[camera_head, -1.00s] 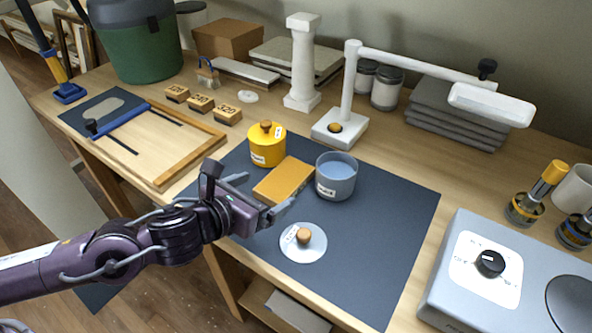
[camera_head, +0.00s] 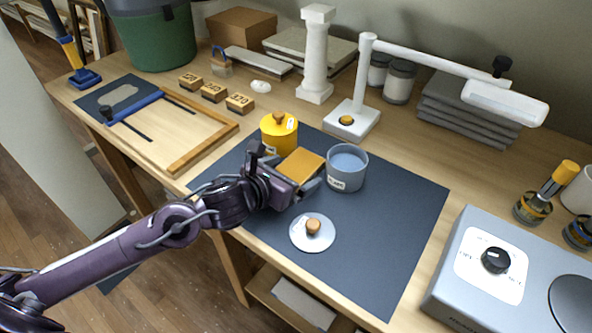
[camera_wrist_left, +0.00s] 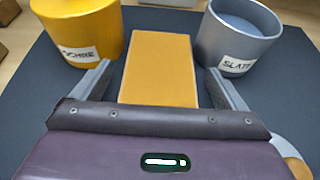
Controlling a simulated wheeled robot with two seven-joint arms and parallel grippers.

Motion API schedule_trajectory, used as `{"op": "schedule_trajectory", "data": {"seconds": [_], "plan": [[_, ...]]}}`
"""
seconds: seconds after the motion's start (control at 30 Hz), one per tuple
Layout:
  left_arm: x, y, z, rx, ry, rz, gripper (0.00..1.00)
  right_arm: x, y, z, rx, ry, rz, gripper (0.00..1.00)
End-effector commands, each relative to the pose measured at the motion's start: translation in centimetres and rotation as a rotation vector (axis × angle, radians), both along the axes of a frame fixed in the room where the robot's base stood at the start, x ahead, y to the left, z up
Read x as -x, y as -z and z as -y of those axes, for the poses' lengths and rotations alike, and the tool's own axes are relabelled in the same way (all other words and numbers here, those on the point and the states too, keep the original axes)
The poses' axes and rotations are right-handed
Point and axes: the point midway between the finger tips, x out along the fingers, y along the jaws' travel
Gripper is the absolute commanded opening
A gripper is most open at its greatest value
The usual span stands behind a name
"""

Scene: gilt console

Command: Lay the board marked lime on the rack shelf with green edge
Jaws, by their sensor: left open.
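My left gripper (camera_head: 291,168) is open over the dark mat, by the near end of a flat orange-yellow block (camera_head: 302,164). In the left wrist view the block (camera_wrist_left: 160,68) lies between the two spread fingers, with a gap on each side. The left finger is near a yellow pot (camera_wrist_left: 80,28) labelled ochre; the right finger is near a grey-blue pot (camera_wrist_left: 238,40) labelled slate. I see no board marked lime and no rack shelf with a green edge that I can make out. My right gripper is not in view.
A white disc lid with a wooden knob (camera_head: 313,232) lies on the mat (camera_head: 400,230). A white lamp-like stand (camera_head: 352,121), a wooden frame (camera_head: 203,148) and a grey hotplate-like box (camera_head: 450,290) surround it. The mat's right part is clear.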

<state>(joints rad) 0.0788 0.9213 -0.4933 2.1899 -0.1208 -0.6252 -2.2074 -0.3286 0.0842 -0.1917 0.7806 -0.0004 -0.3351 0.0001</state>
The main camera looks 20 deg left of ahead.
Motion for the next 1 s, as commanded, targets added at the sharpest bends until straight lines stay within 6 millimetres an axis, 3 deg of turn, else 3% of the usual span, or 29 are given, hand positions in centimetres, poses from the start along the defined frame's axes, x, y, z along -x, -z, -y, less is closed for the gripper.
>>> {"op": "schedule_trajectory", "data": {"seconds": [0.17,0.57,0.83,1.0], "plan": [[0.0,0.0,0.0,0.000,0.000,0.000,0.91,-0.2,0.0,0.0,0.000,0.000,0.002,0.43],[0.0,-0.1,0.0,0.001,-0.001,0.001,0.39,-0.5,-0.1,-0.1,-0.001,-0.001,0.004,0.43],[0.0,-0.3,0.0,0.001,-0.001,0.002,0.39,-0.5,-0.1,-0.2,-0.002,-0.001,0.004,0.43],[-0.1,-1.9,-0.1,0.001,0.000,0.005,0.39,-0.4,-0.4,-0.2,-0.003,-0.001,0.009,0.43]]}}
